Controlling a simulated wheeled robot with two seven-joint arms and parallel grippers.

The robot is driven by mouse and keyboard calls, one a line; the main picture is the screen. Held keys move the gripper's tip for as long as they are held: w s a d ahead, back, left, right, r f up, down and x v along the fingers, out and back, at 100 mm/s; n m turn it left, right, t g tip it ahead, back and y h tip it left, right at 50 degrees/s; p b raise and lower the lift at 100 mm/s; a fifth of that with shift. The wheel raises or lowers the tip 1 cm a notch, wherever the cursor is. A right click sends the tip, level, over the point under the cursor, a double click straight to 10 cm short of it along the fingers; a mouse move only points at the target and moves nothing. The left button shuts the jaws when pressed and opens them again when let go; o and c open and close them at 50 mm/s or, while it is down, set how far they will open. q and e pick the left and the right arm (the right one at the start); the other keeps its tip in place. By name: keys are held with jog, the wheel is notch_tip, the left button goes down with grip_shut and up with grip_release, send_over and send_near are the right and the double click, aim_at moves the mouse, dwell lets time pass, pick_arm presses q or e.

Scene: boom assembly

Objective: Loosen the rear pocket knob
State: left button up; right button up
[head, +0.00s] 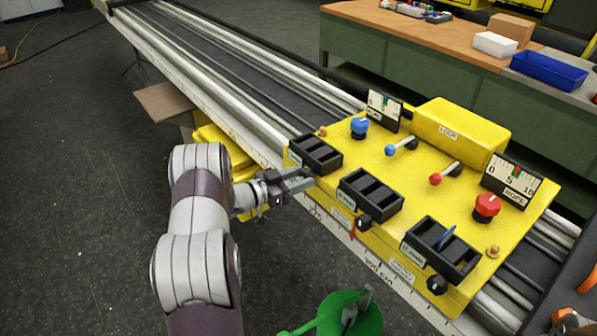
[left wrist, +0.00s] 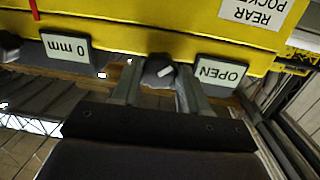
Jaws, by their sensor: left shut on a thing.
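The rear pocket knob (left wrist: 157,72) is a small dark knob on the front of the yellow carriage (head: 440,175). My left gripper (head: 303,180) reaches it from the left, below the leftmost black pocket block (head: 316,153). In the left wrist view, the fingers of my left gripper (left wrist: 157,88) stand on either side of the knob and are shut on it. Upside-down labels beside it read "0 mm" (left wrist: 67,48), "OPEN" (left wrist: 220,72) and "REAR POCKET" (left wrist: 254,12). In the head view the fingers hide the knob. My right gripper is not in view.
Two more black pocket blocks (head: 370,194) (head: 440,252) have dark knobs (head: 364,222) (head: 437,285) below them. Blue (head: 360,126) and red (head: 487,206) knobs and two levers top the carriage. Long rails (head: 230,80) run behind. A green round object (head: 350,315) is at the bottom.

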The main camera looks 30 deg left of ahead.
pick_arm(q)
jog(key=n+p, duration=0.1)
jog(key=n, duration=0.2)
jog(key=shift+h, duration=0.3)
jog(key=n+p, duration=0.1)
jog(key=n, duration=0.3)
jog(key=shift+f, duration=0.2)
jog(key=shift+n+p, duration=0.3)
jog(key=shift+n, duration=0.1)
jog(key=o, duration=1.1)
jog(key=shift+c, duration=0.2)
jog(key=b+v, duration=0.1)
jog(key=v, duration=1.1)
jog(key=shift+s+a+f+b, duration=0.25)
jog(key=shift+b, duration=0.15)
